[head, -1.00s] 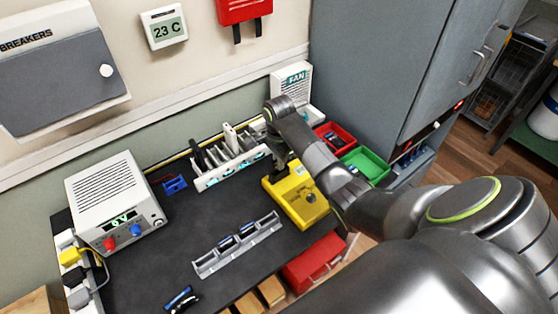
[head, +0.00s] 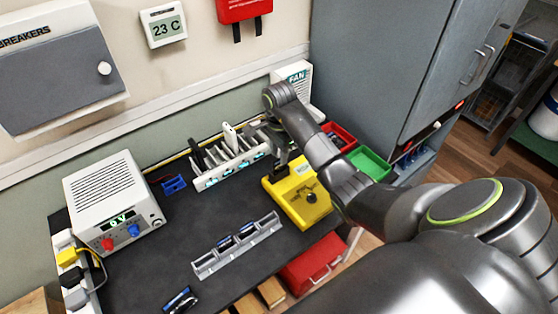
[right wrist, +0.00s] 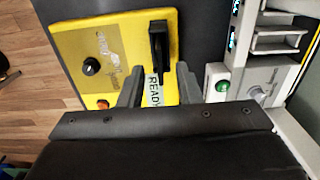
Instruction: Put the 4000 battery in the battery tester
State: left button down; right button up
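A yellow box (head: 318,212) with a dark knob stands at the right of the dark bench; I take it for the battery tester. It also shows in the right wrist view (right wrist: 70,48), with a READY label and a black upright part (right wrist: 158,42). My right gripper (right wrist: 159,78) is over it, fingers apart on either side of that black part, with no battery visible between them. A grey rack (head: 205,268) holds blue-black cells (head: 246,229) left of the tester. A dark blue object (head: 180,299) lies at the front edge. No 4000 marking is readable. My left gripper is not seen.
A white slotted holder (head: 205,183) with upright items stands behind. A power supply (head: 108,200) is at left. Red (head: 342,138) and green (head: 372,164) bins are at right, beside a grey cabinet (head: 370,60). The middle of the bench is clear.

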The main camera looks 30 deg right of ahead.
notch_tip(320, 180, up, 2)
jog(key=shift+r, duration=0.2)
notch_tip(320, 180, up, 11)
jog(key=p, duration=1.1)
jog(key=shift+r, duration=0.15)
